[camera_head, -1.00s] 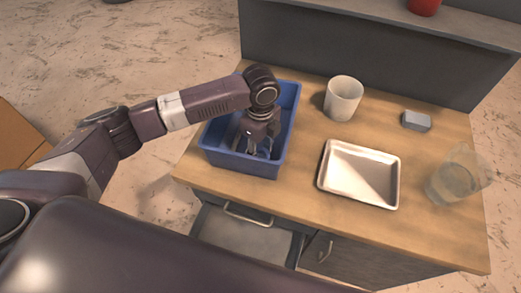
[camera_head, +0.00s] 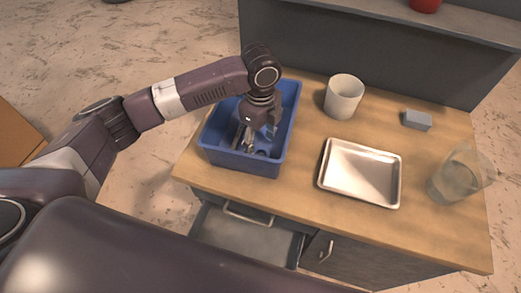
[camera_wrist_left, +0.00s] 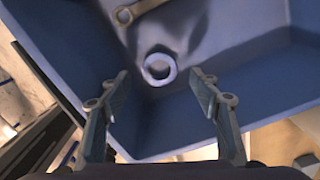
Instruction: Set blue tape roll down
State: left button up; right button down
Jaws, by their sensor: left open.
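The tape roll (camera_wrist_left: 159,69) shows in the left wrist view as a small ring with a pale, bluish-white face. It lies on the floor of the blue bin (camera_wrist_left: 60,42), near a corner. My left gripper (camera_head: 255,141) is inside the bin in the head view, pointing down. Its two fingers are spread apart in the left wrist view, with the roll beyond and between their tips, and nothing is held. In the head view the roll is small and partly hidden among the fingers. My right gripper is not in view.
A wrench-like tool (camera_wrist_left: 138,10) lies in the bin beside the roll. On the wooden table (camera_head: 300,205) are a white cup (camera_head: 343,97), a metal tray (camera_head: 360,174), a grey block (camera_head: 417,120) and a clear glass container (camera_head: 459,176). A drawer (camera_head: 245,237) below is partly open.

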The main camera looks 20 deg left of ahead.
pick_arm(q)
notch_tip(320, 180, up, 8)
jog(key=b, duration=0.1)
dwell(0.6)
